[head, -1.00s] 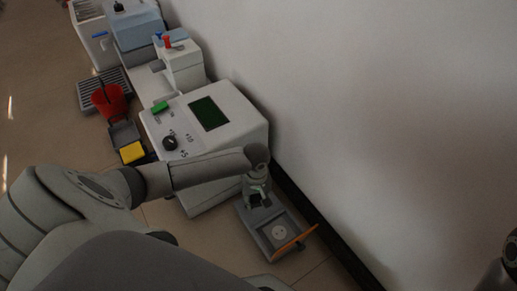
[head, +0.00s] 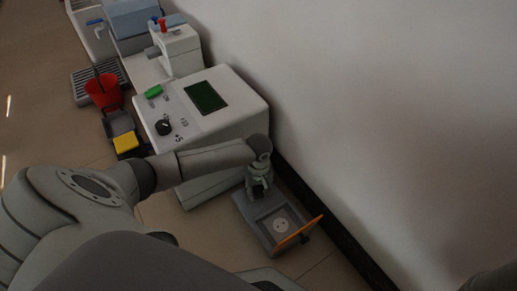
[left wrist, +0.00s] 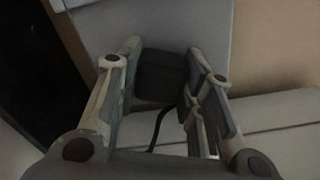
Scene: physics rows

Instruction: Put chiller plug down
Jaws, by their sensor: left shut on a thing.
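My left gripper (head: 259,188) is shut on the chiller plug, a dark block (left wrist: 161,76) with a thin black cable running down from it in the left wrist view. The fingers (left wrist: 163,80) stand on either side of the plug. In the head view the plug is hard to make out, hidden by the gripper. The gripper is over the back end of a grey socket box (head: 256,236), beside its round white socket (head: 281,225). I cannot tell whether the plug touches the box. My right gripper is not in view.
An orange flap (head: 298,232) stands tilted at the box's front edge. The white chiller (head: 232,94) with a green display is behind the gripper. A wall runs along the right. A red cup (head: 103,93) and yellow block (head: 126,142) are at left.

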